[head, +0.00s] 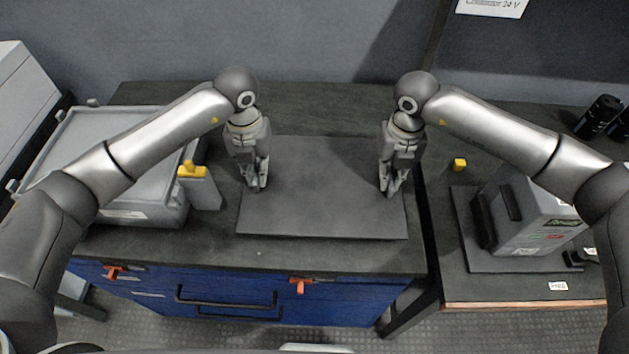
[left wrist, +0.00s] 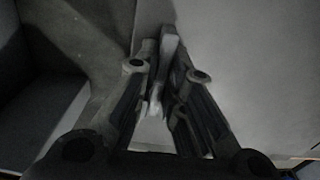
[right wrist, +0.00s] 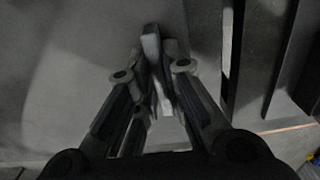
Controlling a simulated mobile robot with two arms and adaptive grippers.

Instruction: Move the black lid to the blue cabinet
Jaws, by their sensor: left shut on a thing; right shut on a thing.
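The black lid (head: 320,215) is a flat dark rectangular plate over the top of the blue cabinet (head: 230,295). Whether it touches the cabinet top or hovers just above it I cannot tell. My left gripper (head: 256,186) is shut on the lid's left side, and the lid's surface also shows in the left wrist view (left wrist: 245,70). My right gripper (head: 391,192) is shut on the lid's right side, and the lid also shows in the right wrist view (right wrist: 80,80). The exact grip points are dark and partly hidden by the fingers.
A grey lidded bin (head: 120,165) and a grey block with a yellow top (head: 198,185) stand left of the lid. At the right, across a narrow gap, a grey capacitor box (head: 535,220) and a small yellow piece (head: 459,164) sit on another bench. Orange clips (head: 300,287) are at the cabinet's front.

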